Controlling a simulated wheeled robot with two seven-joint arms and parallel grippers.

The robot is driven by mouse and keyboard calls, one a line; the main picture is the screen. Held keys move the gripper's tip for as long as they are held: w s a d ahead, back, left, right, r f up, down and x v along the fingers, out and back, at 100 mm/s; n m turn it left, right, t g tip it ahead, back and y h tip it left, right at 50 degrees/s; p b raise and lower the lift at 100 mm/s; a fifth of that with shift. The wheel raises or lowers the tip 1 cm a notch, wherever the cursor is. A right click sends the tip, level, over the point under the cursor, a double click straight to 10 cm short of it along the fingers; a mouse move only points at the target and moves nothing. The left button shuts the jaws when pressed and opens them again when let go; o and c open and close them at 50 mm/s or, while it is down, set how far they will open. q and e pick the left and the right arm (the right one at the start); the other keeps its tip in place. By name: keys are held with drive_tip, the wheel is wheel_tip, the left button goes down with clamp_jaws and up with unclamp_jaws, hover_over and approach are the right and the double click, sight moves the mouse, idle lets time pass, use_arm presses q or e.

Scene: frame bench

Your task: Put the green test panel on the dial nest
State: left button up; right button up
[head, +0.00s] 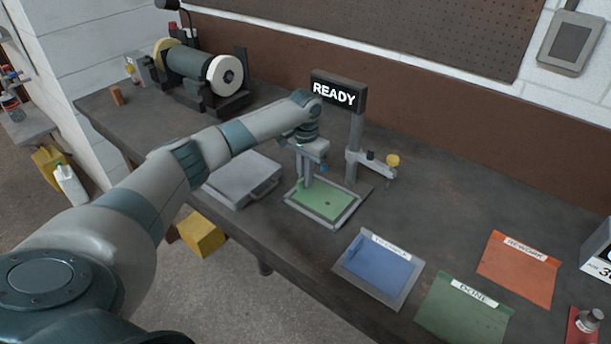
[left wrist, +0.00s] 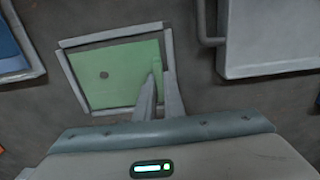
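The green test panel (head: 322,199) lies flat, or very nearly so, inside the pale raised rim of the dial nest (head: 341,223). The left wrist view also shows the panel (left wrist: 115,75) within the nest's rim (left wrist: 115,36), with a dark round spot on it. My left gripper (head: 304,184) points down over the panel's edge. In the left wrist view its two fingers (left wrist: 160,80) are close together around a small green lug of the panel. Whether the panel rests fully on the nest is hard to see. My right gripper is out of view.
A post with a READY display (head: 338,92) and a yellow-topped dial arm (head: 392,160) stands behind the nest. A grey case (head: 242,180) lies to its left. A tray with a blue sheet (head: 378,270), a green DONE mat (head: 462,312) and an orange REWORK mat (head: 517,270) lie to the right.

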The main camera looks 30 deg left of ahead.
use_arm(q)
drive_tip(key=o, duration=0.4)
drive_tip(key=shift+o, duration=0.2)
drive_tip(key=shift+r+b, duration=0.45)
drive_tip(key=shift+r, duration=0.3)
wheel_tip(320, 180, up, 11)
drive_tip(key=b, duration=0.3)
drive_tip(key=shift+f, duration=0.1)
